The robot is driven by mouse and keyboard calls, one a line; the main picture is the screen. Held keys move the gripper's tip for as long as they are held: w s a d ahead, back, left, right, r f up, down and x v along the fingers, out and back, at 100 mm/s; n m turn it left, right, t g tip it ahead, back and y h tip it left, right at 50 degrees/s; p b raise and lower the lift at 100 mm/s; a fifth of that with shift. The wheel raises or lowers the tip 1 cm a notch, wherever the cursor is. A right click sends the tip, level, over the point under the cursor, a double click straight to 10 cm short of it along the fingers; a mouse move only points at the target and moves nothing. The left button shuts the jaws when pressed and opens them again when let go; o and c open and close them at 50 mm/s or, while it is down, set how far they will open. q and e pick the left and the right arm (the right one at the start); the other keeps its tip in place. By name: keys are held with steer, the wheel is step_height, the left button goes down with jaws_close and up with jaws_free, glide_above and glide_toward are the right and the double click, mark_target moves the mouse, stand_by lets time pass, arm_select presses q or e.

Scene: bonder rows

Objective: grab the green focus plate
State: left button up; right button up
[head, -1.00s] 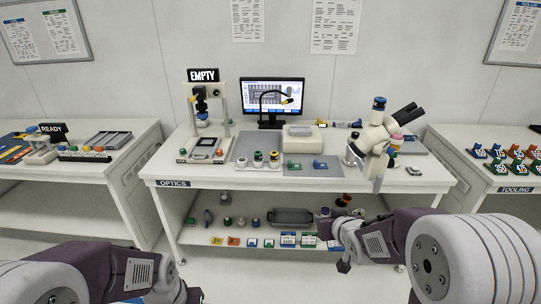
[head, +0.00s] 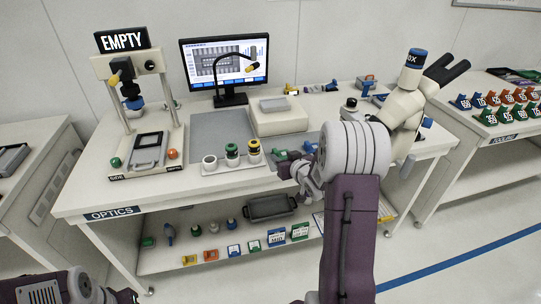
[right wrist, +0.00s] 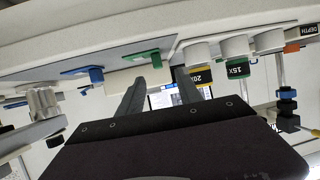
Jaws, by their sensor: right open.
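The green focus plate (head: 281,155) is a small green piece on a grey mat on the OPTICS table, right of the white lens tray. A similar blue piece (head: 310,147) is beside it. In the right wrist view, which looks upside down, the green plate (right wrist: 141,56) lies just beyond my fingers and the blue piece (right wrist: 88,73) is to its left. My right gripper (right wrist: 158,88) is open and empty, with its two fingers apart. In the head view, my right wrist partly hides the mat. Only part of my left arm shows at the lower left; its gripper is out of view.
Lens holders with green and yellow rings stand on the tray (head: 233,166) beside the plate. A white box (head: 279,119) is behind it, a microscope (head: 405,110) to the right, and an EMPTY-labelled stand (head: 140,120) at left. A lower shelf holds several bins and parts.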

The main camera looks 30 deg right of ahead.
mark_target(276, 151)
steer(key=x, duration=0.3)
steer(key=shift+w+d+f, duration=0.1)
steer(key=shift+d+f, duration=0.2)
steer(key=shift+f, duration=0.05)
steer(key=shift+w+d, duration=0.1)
steer(key=shift+w, duration=0.1)
steer(key=x, duration=0.5)
steer(key=shift+w+r, duration=0.1)
steer(key=shift+r, duration=0.2)
steer(key=c, duration=0.3)
jaws_close()
